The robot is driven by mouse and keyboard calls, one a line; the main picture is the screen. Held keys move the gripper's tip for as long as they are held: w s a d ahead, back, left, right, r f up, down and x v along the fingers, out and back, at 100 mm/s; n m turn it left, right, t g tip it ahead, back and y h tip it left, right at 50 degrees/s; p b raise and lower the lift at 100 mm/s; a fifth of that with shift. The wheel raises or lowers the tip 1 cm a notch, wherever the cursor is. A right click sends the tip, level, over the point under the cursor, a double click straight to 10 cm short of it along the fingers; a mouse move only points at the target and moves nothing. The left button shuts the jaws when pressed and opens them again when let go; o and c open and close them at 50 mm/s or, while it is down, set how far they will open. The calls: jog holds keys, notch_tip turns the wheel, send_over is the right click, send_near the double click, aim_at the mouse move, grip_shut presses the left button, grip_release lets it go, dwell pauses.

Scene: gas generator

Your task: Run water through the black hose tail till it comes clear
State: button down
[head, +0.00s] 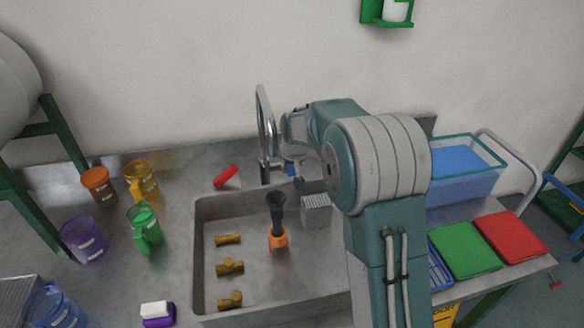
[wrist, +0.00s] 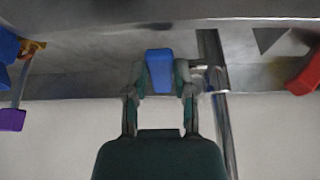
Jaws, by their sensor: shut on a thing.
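The black hose tail (head: 278,208) stands upright in the sink (head: 260,293), with an orange collar at its foot. The tall curved metal tap (head: 263,115) is at the sink's back edge. My gripper (head: 293,170) is beside the tap, partly hidden by my arm in the head view. In the wrist view my gripper (wrist: 160,78) has its fingers on both sides of a blue block-shaped handle (wrist: 160,66), shut on it. A red handle (head: 226,176) is left of the tap and shows at the right in the wrist view (wrist: 305,75). No water stream is visible.
Several brass fittings (head: 230,267) lie along the sink's left side. A grey perforated block (head: 316,211) is at its back right. Coloured jugs and cups (head: 145,228) stand on the left counter. A blue bin (head: 465,170), green board (head: 465,250) and red board (head: 510,237) are right.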

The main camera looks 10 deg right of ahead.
jog(key=shift+f, duration=0.15)
jog(key=shift+c, duration=2.2)
grip_release()
jog(key=shift+a, duration=0.1)
jog(key=v, duration=1.2)
jog(key=s+r, duration=0.3)
jog(key=s, duration=0.5)
jog(key=s+r, duration=0.3)
jog(key=s, duration=0.6)
jog(key=s+f, duration=0.1)
jog(key=s, duration=0.7)
jog(key=s+f+t, duration=0.1)
jog(key=s+f, duration=0.1)
jog(key=s, duration=0.6)
jog(key=shift+s+f, duration=0.3)
jog(key=shift+s, duration=0.05)
